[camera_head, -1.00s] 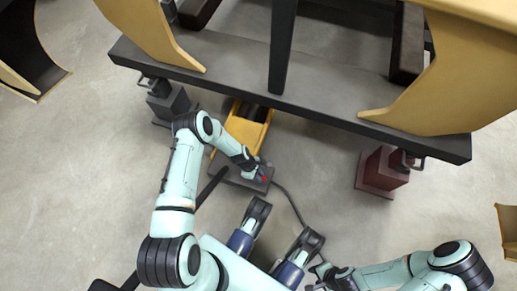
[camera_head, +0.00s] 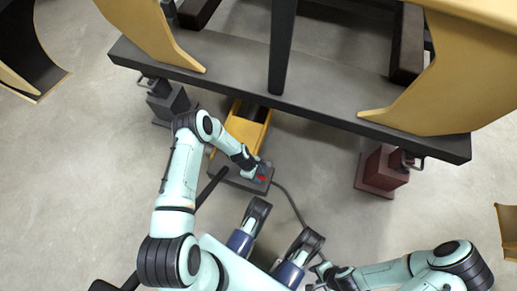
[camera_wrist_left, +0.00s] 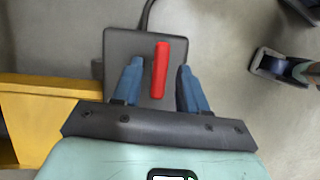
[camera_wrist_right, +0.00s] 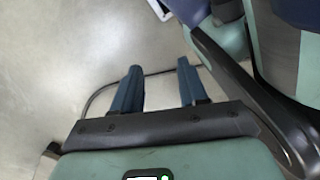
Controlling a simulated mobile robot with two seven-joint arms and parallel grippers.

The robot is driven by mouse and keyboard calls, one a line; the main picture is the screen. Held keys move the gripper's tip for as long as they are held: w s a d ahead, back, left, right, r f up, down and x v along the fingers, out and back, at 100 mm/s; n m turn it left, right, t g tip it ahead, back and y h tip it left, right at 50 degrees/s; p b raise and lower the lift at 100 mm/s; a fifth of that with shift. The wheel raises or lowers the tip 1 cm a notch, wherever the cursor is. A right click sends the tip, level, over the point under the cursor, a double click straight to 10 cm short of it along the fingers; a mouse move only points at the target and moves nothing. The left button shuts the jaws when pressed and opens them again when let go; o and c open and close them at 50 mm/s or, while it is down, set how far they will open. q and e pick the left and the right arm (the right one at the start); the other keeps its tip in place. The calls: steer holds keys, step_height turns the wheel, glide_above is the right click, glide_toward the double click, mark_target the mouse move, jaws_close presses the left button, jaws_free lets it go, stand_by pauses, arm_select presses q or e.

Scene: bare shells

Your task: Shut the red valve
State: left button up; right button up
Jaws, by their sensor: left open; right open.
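The red valve (camera_head: 261,178) is a straight red handle on a dark grey block (camera_head: 234,179) at the near end of a yellow unit (camera_head: 246,130). In the left wrist view the red valve (camera_wrist_left: 160,72) lies lengthwise between the two blue fingers of my left gripper (camera_wrist_left: 159,66), with a gap on each side. My left gripper (camera_head: 252,173) is open at the block and partly hides the handle in the head view.
A heavy dark beam (camera_head: 300,100) with tan shell supports (camera_head: 440,100) spans above the yellow unit. A dark grey stand (camera_head: 170,104) and a dark red stand (camera_head: 382,172) stand under its ends. A black hose (camera_head: 291,204) runs from the block.

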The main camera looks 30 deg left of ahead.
arm_select(q)
steer(key=p+v, duration=0.3)
steer(key=v, duration=0.8)
steer(key=shift+r+p, duration=0.2)
steer(key=shift+p, duration=0.1)
arm_select(e)
steer(key=w+r+t, duration=0.2)
steer(key=w+r, duration=0.2)
steer(key=w, duration=0.3)
steer(key=shift+w+a+r+n+t, duration=0.2)
steer(key=shift+a+n+t, duration=0.1)
steer(key=shift+a, duration=0.15)
arm_select(q)
steer(key=shift+s, duration=0.1)
arm_select(e)
steer(key=shift+s+d, duration=0.1)
steer(key=shift+s, duration=0.1)
